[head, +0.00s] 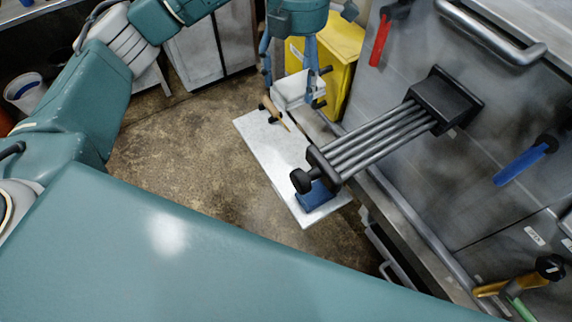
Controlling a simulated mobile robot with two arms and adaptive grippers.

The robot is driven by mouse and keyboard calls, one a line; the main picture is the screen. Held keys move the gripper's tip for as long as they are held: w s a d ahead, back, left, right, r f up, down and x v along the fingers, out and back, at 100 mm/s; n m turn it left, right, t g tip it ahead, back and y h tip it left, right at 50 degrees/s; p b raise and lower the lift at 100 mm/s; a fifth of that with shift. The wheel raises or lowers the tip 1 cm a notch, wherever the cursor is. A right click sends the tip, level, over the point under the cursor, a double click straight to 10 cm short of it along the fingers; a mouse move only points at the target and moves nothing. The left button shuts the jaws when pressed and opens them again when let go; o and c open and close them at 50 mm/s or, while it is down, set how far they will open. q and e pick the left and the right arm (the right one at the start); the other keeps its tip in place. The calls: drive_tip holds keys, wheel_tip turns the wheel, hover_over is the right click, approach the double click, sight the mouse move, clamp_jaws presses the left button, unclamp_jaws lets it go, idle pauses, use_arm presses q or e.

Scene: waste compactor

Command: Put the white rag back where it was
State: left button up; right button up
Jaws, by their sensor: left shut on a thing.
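The white rag (292,92) is a folded white block of cloth in the upper middle of the head view. My left gripper (293,86) points down with its blue-grey fingers on either side of the rag and is shut on it. The rag is over or at the far end of a white board (262,143); I cannot tell whether it touches the board. My right gripper is not in view.
A wooden-handled tool (273,112) and a blue block (317,197) lie on the board. A black ribbed lever (375,137) sticks out from the grey metal machine (490,110) above the board. A yellow bin (340,55) stands behind the gripper. Brown floor (185,150) is open at left.

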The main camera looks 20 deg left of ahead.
use_arm(q)
wheel_tip(320, 180, down, 8)
drive_tip(key=f, duration=0.1)
drive_tip(key=p, duration=0.2)
hover_over(292, 159)
wheel_tip(292, 159, down, 15)
drive_tip(key=shift+w+r, duration=0.1)
wheel_tip(292, 159, down, 4)
drive_tip(key=shift+r+p, duration=0.25)
drive_tip(key=shift+p, duration=0.2)
drive_tip(key=shift+f, duration=0.25)
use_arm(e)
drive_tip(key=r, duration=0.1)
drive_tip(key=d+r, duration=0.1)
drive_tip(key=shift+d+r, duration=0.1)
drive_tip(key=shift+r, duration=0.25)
use_arm(q)
drive_tip(key=shift+f, duration=0.2)
drive_tip(key=o, duration=1.1)
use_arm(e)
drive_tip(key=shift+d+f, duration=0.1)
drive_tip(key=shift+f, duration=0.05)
